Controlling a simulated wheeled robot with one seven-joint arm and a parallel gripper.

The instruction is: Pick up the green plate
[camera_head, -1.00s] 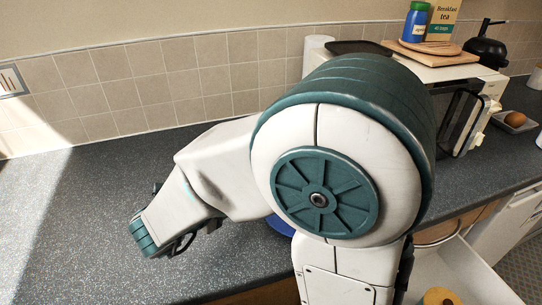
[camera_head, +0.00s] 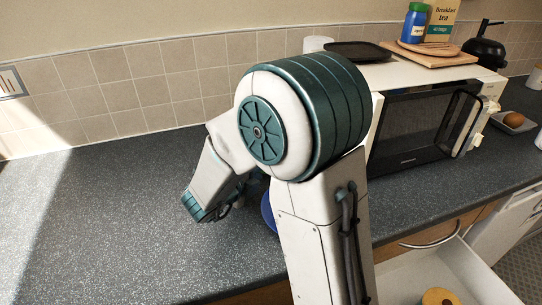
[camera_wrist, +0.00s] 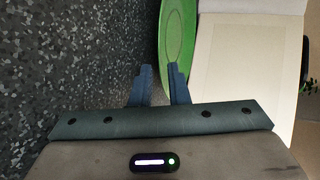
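The green plate (camera_wrist: 178,35) shows in the wrist view at the top middle, as a narrow curved piece beside the dark speckled counter. I cannot make it out in the head view, where my arm covers part of the counter. My gripper (camera_wrist: 160,68) has its two blue fingers apart with a gap between them. The right finger overlaps the plate's near left part in the picture. The left finger is over the counter. I cannot tell whether either finger touches the plate, and nothing appears clamped.
A blue round thing (camera_head: 268,212) is partly hidden behind my arm. A microwave (camera_head: 412,128) stands at the right, with a dark tray (camera_head: 358,50) and a wooden board (camera_head: 432,58) on top. An open drawer (camera_head: 405,280) is at the lower right. The left counter (camera_head: 90,220) is clear.

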